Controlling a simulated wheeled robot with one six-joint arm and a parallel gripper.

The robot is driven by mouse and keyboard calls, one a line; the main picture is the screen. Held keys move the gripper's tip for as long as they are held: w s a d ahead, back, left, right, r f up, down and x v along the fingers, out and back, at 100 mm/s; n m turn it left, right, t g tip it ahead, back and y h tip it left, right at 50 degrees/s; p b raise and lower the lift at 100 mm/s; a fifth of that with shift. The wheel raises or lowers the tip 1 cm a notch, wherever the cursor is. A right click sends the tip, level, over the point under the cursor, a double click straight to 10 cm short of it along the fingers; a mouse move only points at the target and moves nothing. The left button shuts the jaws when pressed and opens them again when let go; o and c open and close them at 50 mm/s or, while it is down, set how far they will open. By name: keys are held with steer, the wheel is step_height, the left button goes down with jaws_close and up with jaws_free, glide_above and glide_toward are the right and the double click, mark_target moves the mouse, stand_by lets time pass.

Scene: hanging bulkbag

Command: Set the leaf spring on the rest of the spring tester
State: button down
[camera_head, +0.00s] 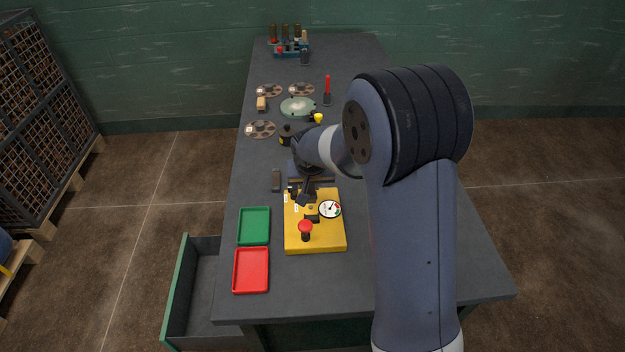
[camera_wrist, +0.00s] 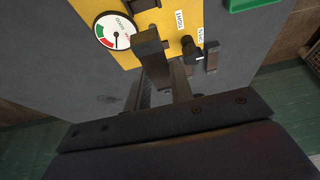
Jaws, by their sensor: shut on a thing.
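The spring tester (camera_head: 330,240) is a yellow plate on the bench, with a round dial, a red knob and two white labels. It also shows at the top of the wrist view (camera_wrist: 168,20). My gripper (camera_head: 306,197) is over the far part of the tester, pointing down. In the wrist view its dark fingers (camera_wrist: 163,88) are shut on a dark piece, which I take for the leaf spring; its outline merges with the fingers. A dark block stands on the tester in front of the gripper. I cannot tell whether the held piece touches the rest.
A green tray (camera_head: 254,226) and a red tray (camera_head: 251,270) lie left of the tester. A small dark bar (camera_head: 276,181) lies beyond the green tray. Discs, a pale green dish (camera_head: 298,107) and a tool rack (camera_head: 290,48) are farther back. An open drawer juts out left.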

steer(key=b, duration=0.2)
glide_above(311, 208)
steer(key=shift+s+f, duration=0.1)
steer(key=shift+f, duration=2.05)
steer(key=shift+f+b, duration=1.05)
steer(key=shift+b, duration=0.15)
steer(key=c, duration=1.2)
jaws_free()
steer(key=shift+o, duration=0.2)
steer(key=shift+r, duration=0.1)
steer(key=shift+r+p, duration=1.95)
steer(key=shift+r, duration=1.55)
